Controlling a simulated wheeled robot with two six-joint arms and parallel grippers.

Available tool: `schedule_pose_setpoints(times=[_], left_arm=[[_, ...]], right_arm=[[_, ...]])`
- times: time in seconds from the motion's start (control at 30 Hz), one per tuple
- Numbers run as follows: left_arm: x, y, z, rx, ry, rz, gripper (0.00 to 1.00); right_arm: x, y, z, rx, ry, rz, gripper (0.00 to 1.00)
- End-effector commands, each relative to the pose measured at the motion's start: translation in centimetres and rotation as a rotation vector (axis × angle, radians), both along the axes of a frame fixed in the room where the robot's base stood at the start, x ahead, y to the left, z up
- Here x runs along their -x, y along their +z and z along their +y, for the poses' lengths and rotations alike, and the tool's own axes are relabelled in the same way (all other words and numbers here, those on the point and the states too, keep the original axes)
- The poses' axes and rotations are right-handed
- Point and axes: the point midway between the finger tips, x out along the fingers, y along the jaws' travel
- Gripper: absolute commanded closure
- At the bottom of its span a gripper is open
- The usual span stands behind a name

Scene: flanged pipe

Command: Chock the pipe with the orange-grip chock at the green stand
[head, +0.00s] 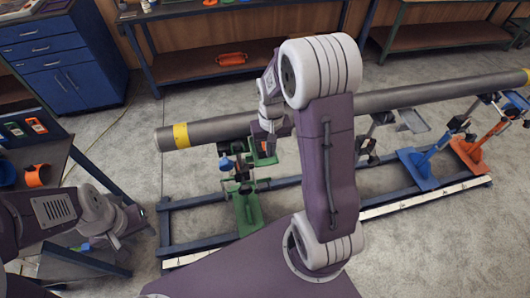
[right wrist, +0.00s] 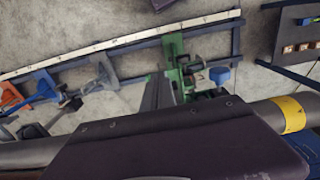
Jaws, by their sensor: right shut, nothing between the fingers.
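The grey pipe (head: 215,131) lies across several stands and has a yellow band near each end. The green stand (head: 247,210) is under its left part, and it also shows in the right wrist view (right wrist: 178,68). My right gripper (head: 268,143) is shut and empty beside the pipe above the green stand, partly hidden by my arm. My left gripper (head: 135,218) is low at the left, away from the pipe; its fingers are too unclear to judge. I cannot clearly make out the orange-grip chock; small items with coloured tops (head: 37,125) sit on the left table.
A blue stand (head: 418,168) and an orange stand (head: 468,152) stand further right on the dark rail frame (head: 190,203). An orange ring (head: 36,176) is on the left table. A blue cabinet (head: 62,55) and workbenches line the back. Grey floor lies open left of the frame.

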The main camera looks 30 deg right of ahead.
Motion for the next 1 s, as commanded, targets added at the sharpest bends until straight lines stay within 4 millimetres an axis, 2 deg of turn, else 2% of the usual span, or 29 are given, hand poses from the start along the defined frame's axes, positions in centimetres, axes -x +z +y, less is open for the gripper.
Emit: schedule_pose_setpoints(times=[0.43, 0.53, 0.7, 1.0], left_arm=[[0.0, 0.5, 0.0, 0.0, 0.0, -0.001, 0.64], [0.0, 1.5, 0.0, 0.0, 0.0, -0.001, 0.64], [0.0, 1.9, 0.0, 0.0, 0.0, -0.001, 0.64], [0.0, 1.9, 0.0, 0.0, 0.0, -0.001, 0.64]], right_arm=[[0.1, -9.3, 0.1, -0.001, 0.001, 0.006, 1.0], [-1.8, -8.9, -0.4, 0.0, 0.0, -0.002, 1.0], [-3.5, -9.0, -0.8, 0.0, 0.0, -0.001, 1.0], [-3.9, -9.1, -0.9, 0.0, 0.001, 0.0, 1.0]])
